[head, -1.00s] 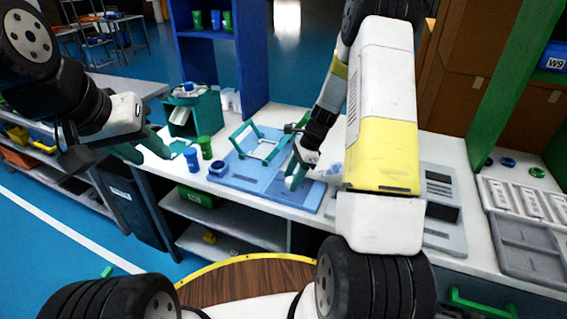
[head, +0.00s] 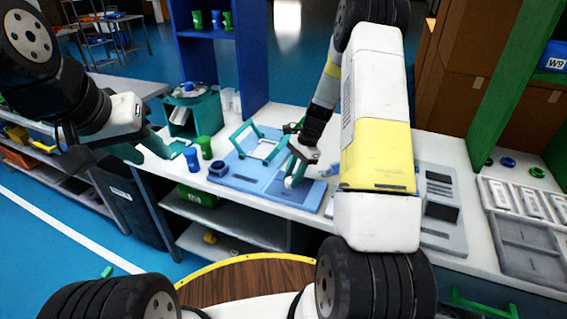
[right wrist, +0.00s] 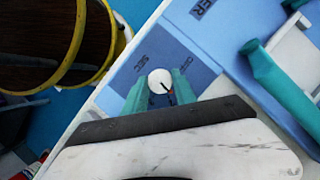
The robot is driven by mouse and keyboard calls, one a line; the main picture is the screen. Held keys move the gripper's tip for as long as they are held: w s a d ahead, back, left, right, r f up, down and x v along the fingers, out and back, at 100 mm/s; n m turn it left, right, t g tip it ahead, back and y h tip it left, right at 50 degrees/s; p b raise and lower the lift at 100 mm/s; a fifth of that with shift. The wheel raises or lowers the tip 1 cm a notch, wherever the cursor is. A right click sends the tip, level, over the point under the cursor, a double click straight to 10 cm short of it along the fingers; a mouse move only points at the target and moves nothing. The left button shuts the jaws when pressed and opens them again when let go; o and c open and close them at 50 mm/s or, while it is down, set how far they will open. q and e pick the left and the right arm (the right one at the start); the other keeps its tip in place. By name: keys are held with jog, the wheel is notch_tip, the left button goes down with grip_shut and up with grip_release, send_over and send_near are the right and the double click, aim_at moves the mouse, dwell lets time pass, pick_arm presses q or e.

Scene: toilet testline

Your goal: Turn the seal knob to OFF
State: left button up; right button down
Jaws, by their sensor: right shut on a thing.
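The seal knob (right wrist: 160,81) is a round white knob with a dark pointer line, on a blue panel (right wrist: 137,62) with dark printed lettering. In the right wrist view it sits between the teal fingers of my right gripper (right wrist: 158,88), which is shut on it. The lettering is too small to read surely. In the head view my right gripper (head: 291,178) is down at the front right of the blue station (head: 240,172) and hides the knob. My left gripper (head: 155,150) hangs in the air left of the station; its teal fingers look spread apart with nothing between them.
A teal frame (head: 262,142) stands up on the blue station. A grey device (head: 440,200) lies to the right on the white bench.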

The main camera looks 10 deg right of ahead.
jog(key=n, duration=0.2)
jog(key=n+g+h, duration=0.1)
jog(key=n, duration=0.1)
jog(key=shift+w+a+n+g, duration=0.1)
jog(key=shift+w+n+g, duration=0.1)
jog(key=shift+n+g, duration=0.1)
jog(key=n+h, duration=0.1)
jog(key=n, duration=0.2)
jog(key=shift+a+n+g, duration=0.1)
jog(key=shift+n+g, duration=0.3)
jog(key=n+h, duration=0.1)
jog(key=n, duration=0.3)
jog(key=shift+a+g+h, duration=0.1)
jog(key=shift+g+h, duration=0.2)
jog(key=shift+h, duration=0.1)
jog(key=shift+n+h, duration=0.6)
jog(key=shift+n, duration=1.5)
jog(key=c, duration=1)
grip_release()
jog(key=shift+r, duration=0.1)
